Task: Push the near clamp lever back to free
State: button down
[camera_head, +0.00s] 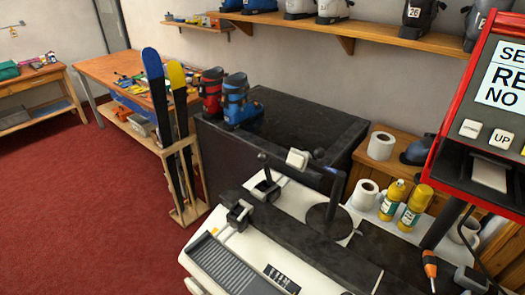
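A white binding bench machine (207,245) stands at the lower middle, with a long dark bar along its top. Two small dark clamps sit at its left side: a nearer one (238,215) and a farther one (266,189). A thin upright lever with a dark knob (262,157) rises at the farther clamp. A dark post (332,195) on a round base carries a crossbar with a white block (297,158). My gripper is not in view.
A red-framed screen unit (470,95) fills the upper right. A dark cabinet (300,120) with ski boots stands behind. Red carpet (90,210) is clear at left.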

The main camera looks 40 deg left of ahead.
aim_at(264, 158)
jog(key=u, duration=1.5)
jog(key=i+j+z, duration=0.1)
jog(key=j+z, duration=0.15)
jog(key=j, duration=0.25)
jog(key=j+z, duration=0.2)
jog(key=j, duration=0.25)
